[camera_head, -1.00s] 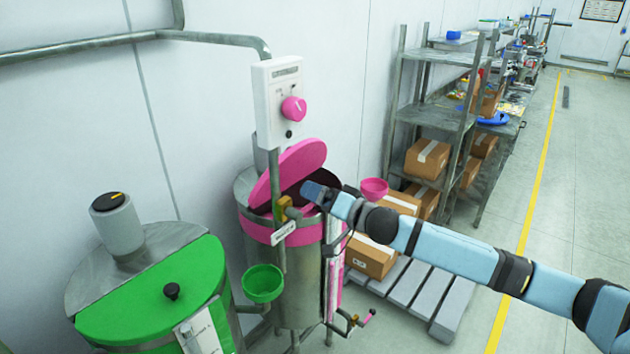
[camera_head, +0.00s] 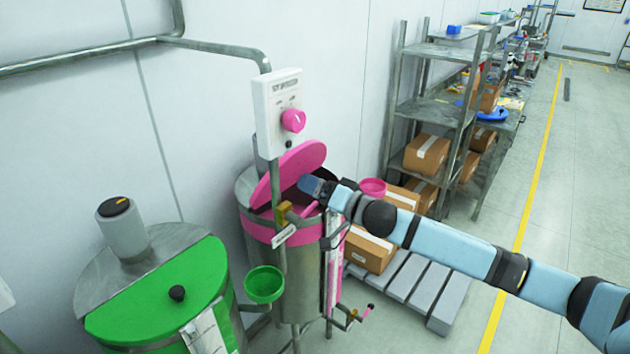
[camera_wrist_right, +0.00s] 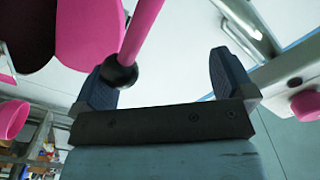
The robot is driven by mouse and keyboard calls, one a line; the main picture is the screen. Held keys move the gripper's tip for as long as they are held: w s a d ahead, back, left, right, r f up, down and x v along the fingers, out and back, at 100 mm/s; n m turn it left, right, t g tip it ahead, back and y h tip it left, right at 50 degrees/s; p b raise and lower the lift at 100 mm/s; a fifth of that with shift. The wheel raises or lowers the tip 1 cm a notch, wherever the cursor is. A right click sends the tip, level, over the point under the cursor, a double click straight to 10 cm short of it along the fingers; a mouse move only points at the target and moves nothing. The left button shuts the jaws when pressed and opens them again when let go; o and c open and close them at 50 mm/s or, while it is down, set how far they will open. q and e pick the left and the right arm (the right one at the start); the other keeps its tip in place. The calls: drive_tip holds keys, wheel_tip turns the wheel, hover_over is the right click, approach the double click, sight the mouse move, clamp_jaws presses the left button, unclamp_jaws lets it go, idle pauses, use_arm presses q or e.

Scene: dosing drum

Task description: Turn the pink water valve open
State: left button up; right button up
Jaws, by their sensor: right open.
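The brass-yellow valve (camera_head: 284,214) sits on the vertical pipe at the front of the pink-lidded drum, with a pink lever (camera_head: 308,211) beside it. My right gripper (camera_head: 311,187) is at the drum's open mouth, just above the lever. In the right wrist view a pink rod (camera_wrist_right: 139,35) ending in a black ball (camera_wrist_right: 118,73) appears close to the left finger; it looks like this lever. My right gripper (camera_wrist_right: 160,68) is open around empty space, with the ball near its left finger; contact cannot be told. My left gripper is not in view.
A control box (camera_head: 276,100) with a pink knob (camera_head: 293,121) is above the drum, whose pink lid (camera_head: 290,172) stands raised. A green-lidded drum (camera_head: 165,290) and green funnel (camera_head: 264,284) are at left. A pink funnel (camera_head: 373,187), cartons and a pallet (camera_head: 415,290) are at right.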

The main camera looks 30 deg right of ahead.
drive_tip(key=shift+s+a+r+p, duration=0.25)
drive_tip(key=shift+a+r+p, duration=0.35)
drive_tip(key=shift+r, duration=0.15)
drive_tip(key=shift+s+a+r+p, duration=0.2)
drive_tip(key=shift+a+r+p, duration=0.35)
drive_tip(key=shift+r, duration=0.15)
drive_tip(key=shift+s+a+r, duration=0.2)
drive_tip(key=shift+a+r, duration=0.15)
drive_tip(key=shift+a, duration=0.1)
drive_tip(key=shift+s+a+r, duration=0.2)
drive_tip(key=shift+a+r, duration=0.1)
drive_tip(key=shift+a, duration=0.15)
drive_tip(key=shift+s+a+r, duration=0.2)
drive_tip(key=shift+a, duration=0.25)
drive_tip(key=shift+s+a+r, duration=0.15)
drive_tip(key=shift+s+a, duration=0.05)
drive_tip(key=shift+a, duration=0.25)
drive_tip(key=shift+s+a, duration=0.25)
drive_tip(key=shift+a, duration=0.35)
drive_tip(key=shift+s+a, duration=0.2)
drive_tip(key=shift+a, duration=0.35)
drive_tip(key=shift+d+f, duration=0.15)
drive_tip(key=shift+w+d+f, duration=0.15)
drive_tip(key=shift+d+f, duration=0.05)
drive_tip(key=shift+f, duration=0.1)
drive_tip(key=shift+d, duration=0.1)
